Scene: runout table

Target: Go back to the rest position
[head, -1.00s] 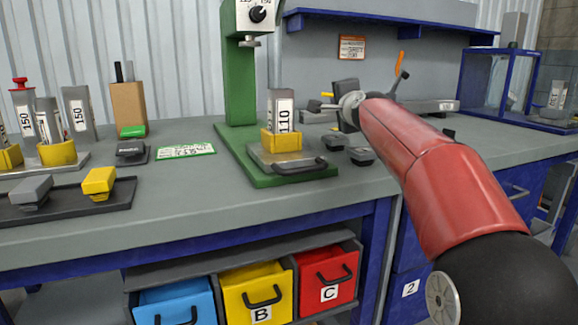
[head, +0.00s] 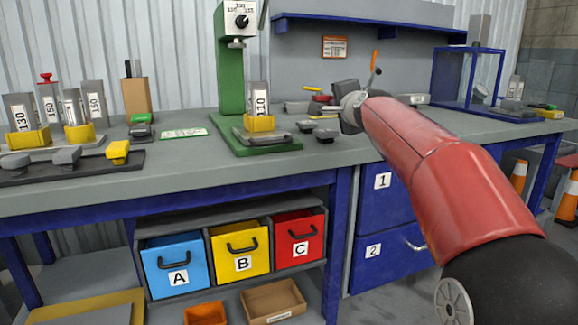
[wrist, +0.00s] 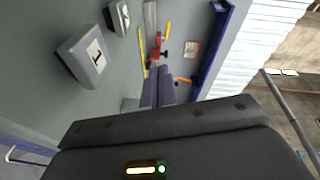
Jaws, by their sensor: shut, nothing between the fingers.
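My gripper (head: 346,90) is at the end of my red arm, above the bench (head: 200,165) and to the right of the green press stand (head: 232,75). Much of it is hidden behind my wrist in the head view. In the wrist view its two dark fingers (wrist: 158,90) lie together, with nothing seen between them. The gripper appears clear of the bench things around it.
A block marked 110 (head: 257,98) stands in a yellow holder on the press base. Marked blocks and a dark tray (head: 75,168) are at left. A blue frame (head: 468,75) stands at right. Bins A, B and C (head: 297,240) are below the bench.

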